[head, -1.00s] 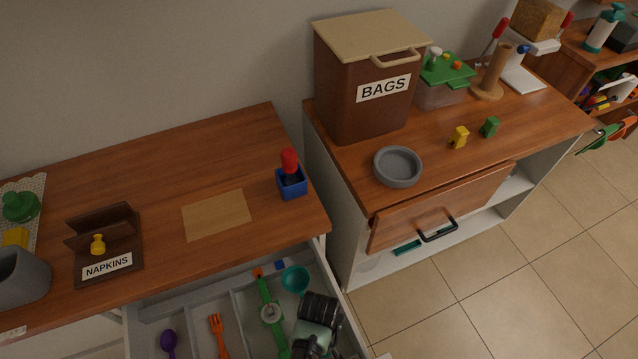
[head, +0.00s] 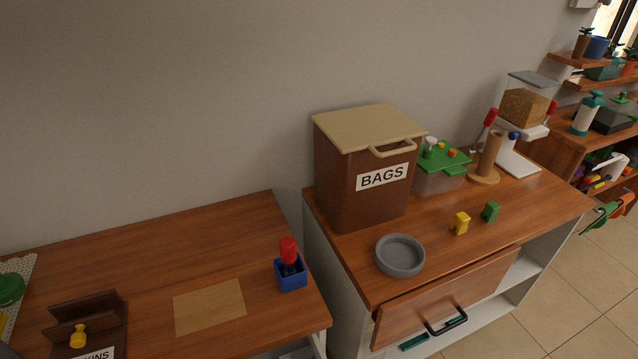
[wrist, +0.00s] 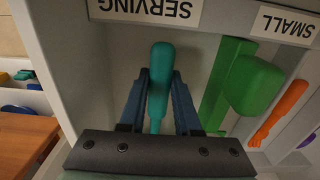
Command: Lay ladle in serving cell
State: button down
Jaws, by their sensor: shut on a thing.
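In the wrist view my gripper (wrist: 160,92) is shut on the teal handle of the ladle (wrist: 161,62), one finger on each side. The handle points toward the label SERVING (wrist: 145,9) on the drawer's end wall. The gripper is over the serving cell (wrist: 120,58), whose pale floor shows around the handle. The ladle's bowl is hidden, and I cannot tell whether the ladle touches the floor. My gripper and the ladle are outside the head view.
A green utensil (wrist: 252,85) and an orange one (wrist: 279,113) lie beside it, near the label SMALL (wrist: 287,24). In the head view, the counter holds a napkin holder (head: 85,322), a blue cup with a red-topped item (head: 291,275), a BAGS bin (head: 350,190) and a grey dish (head: 400,255).

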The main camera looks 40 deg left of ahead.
jog(key=shift+f, duration=0.35)
dwell(0.4)
jog(key=c, duration=0.5)
grip_release()
jog(key=shift+c, duration=0.2)
jog(key=shift+o, duration=0.3)
jog(key=o, duration=0.5)
jog(key=shift+r, duration=0.15)
notch_tip(320, 180, up, 14)
jog(key=p, duration=1.3)
jog(key=shift+p, duration=0.4)
